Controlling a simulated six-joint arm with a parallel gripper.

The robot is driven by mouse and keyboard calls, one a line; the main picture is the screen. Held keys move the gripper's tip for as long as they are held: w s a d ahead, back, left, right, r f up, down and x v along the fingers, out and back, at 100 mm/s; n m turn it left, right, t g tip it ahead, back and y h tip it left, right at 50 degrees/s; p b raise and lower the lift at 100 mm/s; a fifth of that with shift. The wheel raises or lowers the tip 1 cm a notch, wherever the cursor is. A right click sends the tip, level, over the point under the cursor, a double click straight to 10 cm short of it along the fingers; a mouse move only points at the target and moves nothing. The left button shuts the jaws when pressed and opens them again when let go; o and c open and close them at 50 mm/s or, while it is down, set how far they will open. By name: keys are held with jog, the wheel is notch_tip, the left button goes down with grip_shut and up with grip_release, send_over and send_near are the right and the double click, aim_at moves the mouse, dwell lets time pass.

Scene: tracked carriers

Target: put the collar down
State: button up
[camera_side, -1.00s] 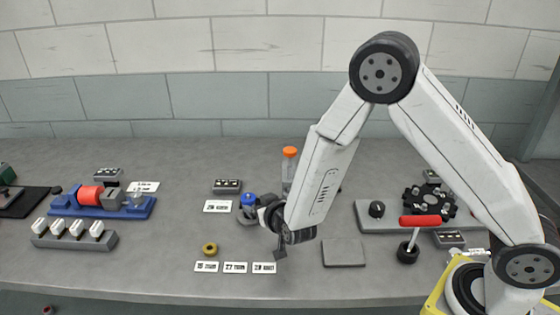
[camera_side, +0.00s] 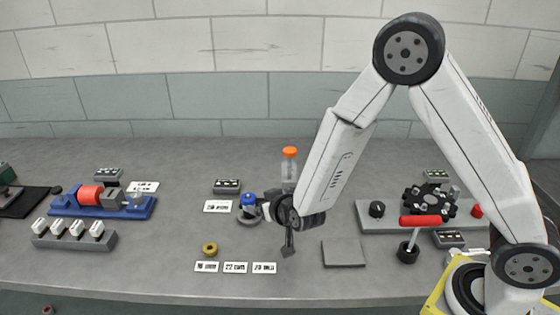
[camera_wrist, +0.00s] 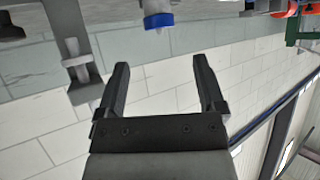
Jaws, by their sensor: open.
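A small brass-coloured ring (camera_side: 209,248), the only collar-like thing I make out, lies flat on the bench near the front edge, just behind the white labels. My gripper (camera_side: 268,206) is level above the bench, pointing left, up and to the right of the ring. In the wrist view my gripper (camera_wrist: 158,68) has its two fingers wide apart with nothing between them. The ring does not show clearly in the wrist view. A blue-topped part (camera_side: 249,201) on a grey base is just left of the fingertips; whether they touch cannot be told.
A clear bottle with an orange cap (camera_side: 290,160) stands behind my gripper. White labels (camera_side: 235,267) lie along the front. A grey square pad (camera_side: 343,252) and a red-handled tool (camera_side: 409,245) are to the right. A blue fixture (camera_side: 103,203) is at left. Bench between is clear.

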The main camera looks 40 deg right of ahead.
jog(key=s+d+r+n+g+y, duration=0.1)
jog(key=s+d+r+g, duration=0.1)
jog(key=s, duration=0.7)
jog(key=s+d+r+n+g+y, duration=0.1)
jog(key=s+d+r+g, duration=0.2)
jog(key=s+g, duration=0.4)
jog(key=s+d, duration=0.1)
jog(key=s, duration=0.2)
jog(key=shift+s+d+n, duration=0.15)
jog(key=shift+d+n, duration=0.1)
jog(key=shift+n, duration=0.05)
jog(key=shift+o, duration=0.5)
jog(key=shift+r, duration=0.15)
